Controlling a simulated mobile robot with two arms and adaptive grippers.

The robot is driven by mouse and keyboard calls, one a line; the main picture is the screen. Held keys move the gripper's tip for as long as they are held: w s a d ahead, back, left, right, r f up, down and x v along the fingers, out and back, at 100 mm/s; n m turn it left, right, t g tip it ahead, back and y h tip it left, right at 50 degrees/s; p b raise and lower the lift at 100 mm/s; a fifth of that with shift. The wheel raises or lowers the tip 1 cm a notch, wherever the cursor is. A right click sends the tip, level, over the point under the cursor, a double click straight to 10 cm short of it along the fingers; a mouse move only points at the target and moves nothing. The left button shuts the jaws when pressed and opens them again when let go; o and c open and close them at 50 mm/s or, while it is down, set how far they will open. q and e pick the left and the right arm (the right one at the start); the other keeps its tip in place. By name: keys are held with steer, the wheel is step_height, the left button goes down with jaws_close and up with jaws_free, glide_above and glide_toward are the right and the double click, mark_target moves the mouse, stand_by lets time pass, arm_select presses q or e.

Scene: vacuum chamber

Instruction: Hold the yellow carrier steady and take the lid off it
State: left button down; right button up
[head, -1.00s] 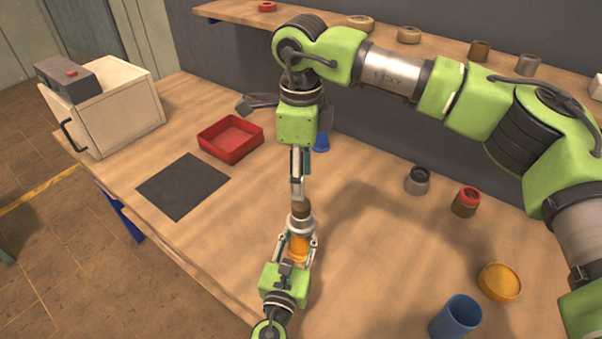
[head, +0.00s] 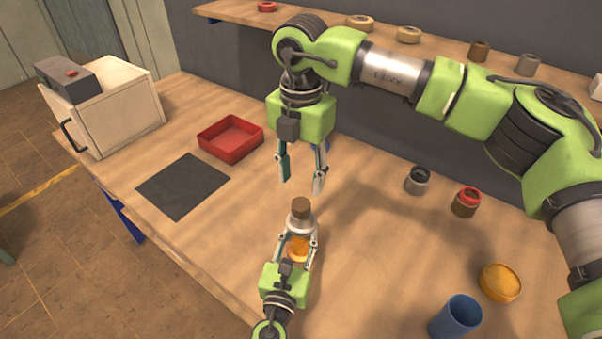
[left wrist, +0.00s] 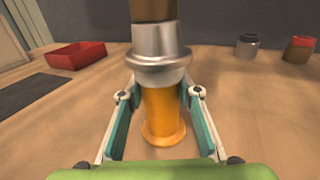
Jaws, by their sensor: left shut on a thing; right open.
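The yellow carrier (head: 298,250) stands upright on the wooden bench; its flared foot shows in the left wrist view (left wrist: 163,128). A silver lid (head: 299,220) with a brown knob (head: 301,206) sits on top of it; the knob's top is cut off in the left wrist view. My left gripper (head: 298,242) is shut around the yellow body, one finger on each side, below the lid. My right gripper (head: 302,186) is open and empty, pointing down just above the knob. It does not show in the left wrist view.
A red tray (head: 231,138), a dark mat (head: 183,186) and a white box (head: 105,105) lie left. A grey jar (head: 418,181), a red-topped jar (head: 466,202), an orange dish (head: 499,282) and a blue cup (head: 456,317) stand right. A shelf runs behind.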

mark_target(301, 203)
arm_select(q)
steer(key=shift+f, duration=0.1)
arm_select(e)
steer(key=m, duration=0.5)
steer(key=shift+m, duration=0.3)
steer(key=m, duration=0.4)
steer(key=shift+f+m, duration=0.1)
steer(key=shift+m, duration=0.3)
steer(key=shift+f, duration=3.95)
